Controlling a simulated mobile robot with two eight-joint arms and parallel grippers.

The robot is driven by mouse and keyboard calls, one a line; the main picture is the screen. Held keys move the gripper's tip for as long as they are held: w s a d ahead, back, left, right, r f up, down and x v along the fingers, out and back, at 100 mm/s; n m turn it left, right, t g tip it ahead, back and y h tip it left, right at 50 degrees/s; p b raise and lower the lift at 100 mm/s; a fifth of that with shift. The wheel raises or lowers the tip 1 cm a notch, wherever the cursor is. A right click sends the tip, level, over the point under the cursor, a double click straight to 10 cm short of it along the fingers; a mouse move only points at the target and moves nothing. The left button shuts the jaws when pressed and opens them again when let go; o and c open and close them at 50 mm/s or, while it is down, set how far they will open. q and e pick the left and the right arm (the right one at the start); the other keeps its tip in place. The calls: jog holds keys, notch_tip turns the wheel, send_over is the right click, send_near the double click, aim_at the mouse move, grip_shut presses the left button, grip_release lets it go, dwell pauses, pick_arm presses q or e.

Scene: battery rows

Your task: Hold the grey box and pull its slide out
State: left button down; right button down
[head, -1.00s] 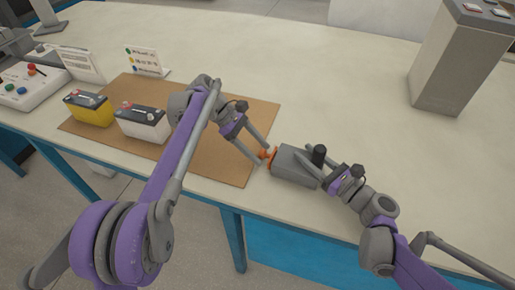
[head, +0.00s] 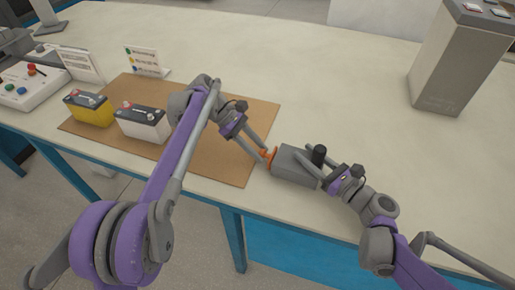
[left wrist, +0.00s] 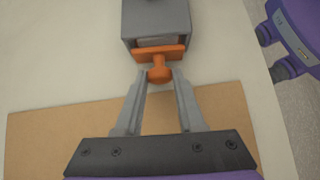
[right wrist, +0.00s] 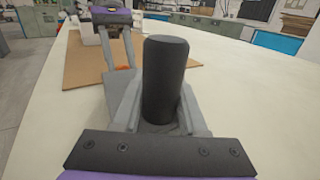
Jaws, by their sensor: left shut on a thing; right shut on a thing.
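The grey box (head: 296,165) lies on the table just right of the cardboard mat. An orange handle (left wrist: 159,62) sits at the box's end, at the slide's front; it also shows in the head view (head: 268,157). My left gripper (left wrist: 160,80) is shut on the stem of the orange handle. A black upright post (right wrist: 165,80) stands on top of the box. My right gripper (head: 312,163) is shut on this post, its fingers on either side of it in the right wrist view (right wrist: 163,112). The slide inside the box is mostly hidden.
A brown cardboard mat (head: 206,160) holds a yellow battery (head: 90,108) and a white battery (head: 143,124). Small signs and a button panel (head: 30,86) stand at the left. A tall grey block (head: 455,65) stands at the far right. The table's middle is clear.

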dwell(0.8)
pick_arm(q)
jog(key=w+a, duration=0.1)
jog(key=a, duration=0.1)
jog(key=w+a, duration=0.1)
jog(key=a, duration=0.2)
jog(key=w+a, duration=0.1)
jog(key=a, duration=0.2)
jog(key=shift+a, duration=0.2)
jog(key=c, duration=0.5)
grip_release()
jog(key=shift+v, duration=3.7)
